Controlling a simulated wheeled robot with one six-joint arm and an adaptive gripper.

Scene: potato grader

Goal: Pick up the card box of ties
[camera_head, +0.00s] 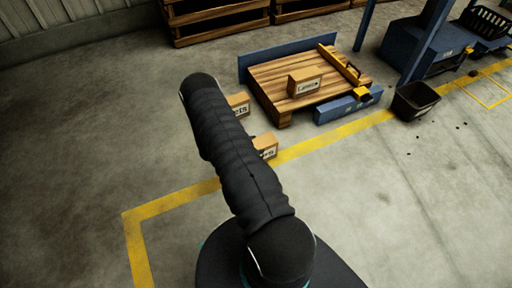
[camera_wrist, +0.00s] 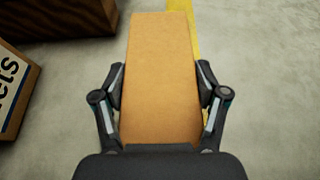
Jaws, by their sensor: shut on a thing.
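A brown card box (camera_wrist: 160,80) fills the middle of the wrist view, its plain top face toward the camera. My gripper (camera_wrist: 161,92) is shut on it, one finger against each long side. In the head view a card box (camera_head: 266,147) shows partly beside my arm, and its label seems to end in "es"; the arm hides the rest. My gripper is hidden there behind my arm. I cannot tell whether the held box is clear of the floor.
Another card box (camera_head: 239,104), its label ending in "ets", stands close by and also shows at left in the wrist view (camera_wrist: 14,92). A wooden pallet (camera_head: 272,84) bears a third box (camera_head: 304,82). A black bin (camera_head: 415,100) stands right; open floor lies left.

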